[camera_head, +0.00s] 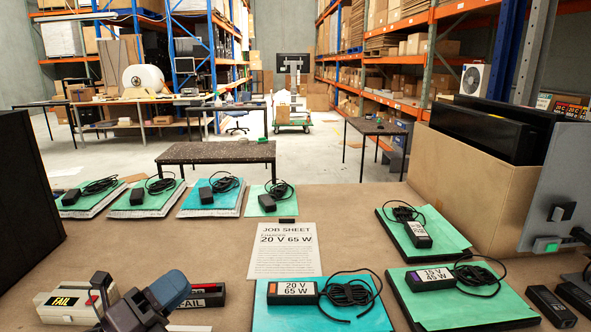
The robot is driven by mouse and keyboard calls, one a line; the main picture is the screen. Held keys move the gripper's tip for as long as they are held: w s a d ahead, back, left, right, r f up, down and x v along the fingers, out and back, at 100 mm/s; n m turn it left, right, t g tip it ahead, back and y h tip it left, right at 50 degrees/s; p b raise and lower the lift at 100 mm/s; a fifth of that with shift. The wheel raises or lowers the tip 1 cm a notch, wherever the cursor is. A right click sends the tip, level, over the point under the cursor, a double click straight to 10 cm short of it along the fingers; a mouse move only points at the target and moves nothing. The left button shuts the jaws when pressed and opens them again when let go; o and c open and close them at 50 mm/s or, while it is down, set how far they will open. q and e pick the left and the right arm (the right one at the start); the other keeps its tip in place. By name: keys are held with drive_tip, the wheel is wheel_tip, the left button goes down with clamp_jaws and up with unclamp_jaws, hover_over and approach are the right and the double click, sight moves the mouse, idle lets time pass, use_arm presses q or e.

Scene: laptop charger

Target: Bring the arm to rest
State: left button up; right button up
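My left gripper (137,286) is at the bottom left of the head view, its fingers apart with nothing seen between them. My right gripper is not in view. A charger labelled 20 V 65 W (292,293) lies with its coiled cable on a teal mat (275,320) at the front middle, apart from the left gripper. A job sheet (284,262) behind it reads 20 V 65 W.
A 15 V 45 W charger (431,277) and another charger (417,235) lie on green mats at right. Several chargers on mats line the back left. A cardboard box (465,190) stands at the right, a black panel (25,205) at the left.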

use_arm(q)
drive_tip(key=s+a+f+n+y, duration=0.3)
drive_tip(key=a+f+n+y, duration=0.25)
drive_tip(key=n+y, duration=0.5)
drive_tip(key=s+a+f+n+y, duration=0.3)
drive_tip(key=a+f+n+y, duration=0.35)
drive_tip(key=n, duration=0.75)
drive_tip(key=s+d+f+n+g, duration=0.2)
drive_tip(key=s+f+n+g, duration=0.3)
drive_tip(key=s, duration=0.4)
drive_tip(key=s+d+f+n+g, duration=0.2)
drive_tip(key=s+f+n+g, duration=0.1)
drive_tip(key=s+f+g, duration=0.6)
drive_tip(key=w+f+t+h, duration=0.1)
drive_tip(key=w+f+t, duration=0.5)
drive_tip(key=f+t, duration=0.2)
drive_tip(key=shift+a+f+t, duration=0.2)
drive_tip(key=shift+f+t, duration=0.15)
drive_tip(key=shift+t, duration=0.65)
drive_tip(key=shift+m, duration=0.25)
